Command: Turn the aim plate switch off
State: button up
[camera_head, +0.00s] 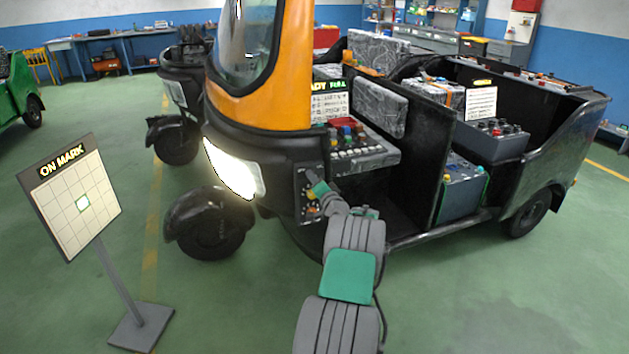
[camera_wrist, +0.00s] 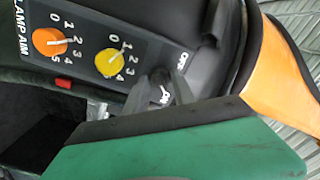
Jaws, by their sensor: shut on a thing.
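The black control panel (camera_head: 303,193) is on the rickshaw's front, beside the lit headlamp. In the wrist view, the panel (camera_wrist: 92,22) carries the words LAMP AIM, an orange knob (camera_wrist: 47,41) and a yellow knob (camera_wrist: 109,63). My gripper (camera_head: 317,187) is at the panel; in the wrist view its dark fingers (camera_wrist: 163,92) are shut beside the yellow knob, next to an ON label (camera_wrist: 181,70). They appear closed on a small switch, which they mostly hide. The aim plate (camera_head: 76,198) on its stand reads ON MARK, with one grid square lit.
The headlamp (camera_head: 232,170) glows just left of the panel. The front wheel (camera_head: 210,232) is below it. A small red part (camera_wrist: 63,83) sits under the orange knob. The dashboard (camera_head: 352,150) with several buttons is above right. Green floor is open around the stand.

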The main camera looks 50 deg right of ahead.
grip_shut()
jog(key=shift+f+n+b, duration=0.15)
jog(key=shift+n+b, duration=0.15)
jog(key=shift+b, duration=0.5)
jog(key=shift+n+b, duration=8.7)
jog(key=shift+b, duration=4.25)
jog(key=o, duration=0.8)
grip_release()
